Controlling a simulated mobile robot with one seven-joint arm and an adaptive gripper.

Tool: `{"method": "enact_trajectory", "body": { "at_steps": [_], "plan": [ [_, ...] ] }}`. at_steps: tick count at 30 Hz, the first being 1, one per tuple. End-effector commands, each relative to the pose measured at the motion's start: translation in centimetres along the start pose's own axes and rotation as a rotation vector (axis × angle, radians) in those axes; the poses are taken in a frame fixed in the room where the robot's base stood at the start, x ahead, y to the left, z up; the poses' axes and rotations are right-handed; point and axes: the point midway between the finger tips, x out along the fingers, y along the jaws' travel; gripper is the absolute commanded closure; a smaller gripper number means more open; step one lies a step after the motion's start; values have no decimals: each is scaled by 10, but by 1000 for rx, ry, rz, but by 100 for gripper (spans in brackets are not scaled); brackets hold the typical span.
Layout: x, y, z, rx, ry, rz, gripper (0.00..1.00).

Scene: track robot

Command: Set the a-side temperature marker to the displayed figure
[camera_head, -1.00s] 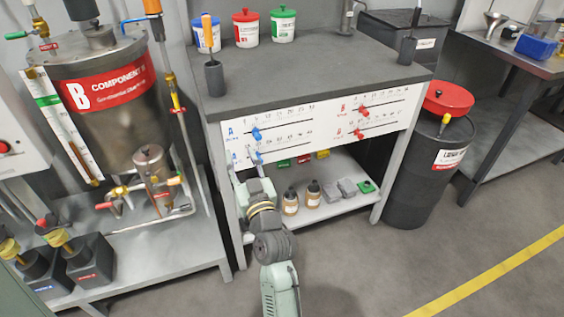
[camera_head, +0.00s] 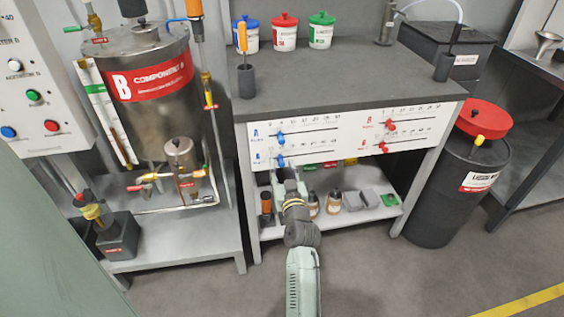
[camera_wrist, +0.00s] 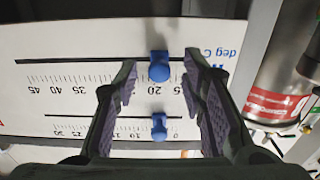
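The white panel (camera_head: 350,139) has two A-side slots at its left, each with a blue marker. The lower blue marker (camera_head: 280,161) also shows in the wrist view (camera_wrist: 159,68), where the picture is upside down. It sits on the slot marked "deg C", near the 20. The other A-side blue marker (camera_head: 279,140) shows below it in the wrist view (camera_wrist: 159,125). My gripper (camera_wrist: 158,78) is open, with its fingers on either side of the deg C marker and gaps on both sides. In the head view my gripper (camera_head: 280,175) is just below the lower marker. No displayed figure is readable.
Two red B-side markers (camera_head: 390,126) are on the panel's right half. Below, a shelf (camera_head: 340,214) holds bottles and grey blocks. A metal Component B tank (camera_head: 150,105) stands left and a black drum with red lid (camera_head: 455,190) right. Floor in front is free.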

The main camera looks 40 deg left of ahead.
Motion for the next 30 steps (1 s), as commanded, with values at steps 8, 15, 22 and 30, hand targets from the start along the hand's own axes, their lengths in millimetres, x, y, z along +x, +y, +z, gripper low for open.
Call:
{"method": "enact_trajectory", "body": {
  "at_steps": [8, 15, 22, 30],
  "plan": [
    [17, 0, 0, 0, -1, 1, 62],
    [17, 0, 0, 0, 0, 1, 64],
    [17, 0, 0, 0, 0, 1, 80],
    [17, 0, 0, 0, 0, 1, 98]
  ]
}}
